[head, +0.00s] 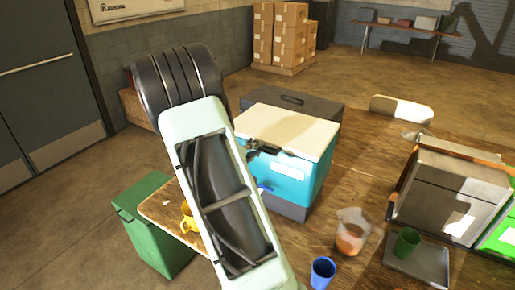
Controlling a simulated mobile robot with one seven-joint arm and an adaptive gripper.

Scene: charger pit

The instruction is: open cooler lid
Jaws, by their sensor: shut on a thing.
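The cooler (302,180) has a turquoise body with a white label and stands on the wooden table. Its cream lid (290,128) lies flat on top and looks closed. My pale arm link crosses the middle of the view and covers the cooler's left side. A small dark part of my gripper (262,150) shows at the lid's front left edge, touching it. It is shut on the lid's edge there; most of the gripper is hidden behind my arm.
A dark case (300,101) stands behind the cooler. A clear pitcher (350,236), a blue cup (322,272), a green cup (406,242) on a tray (425,268) and a metal box (455,190) are to the right. A green bin (155,235) stands left of the table.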

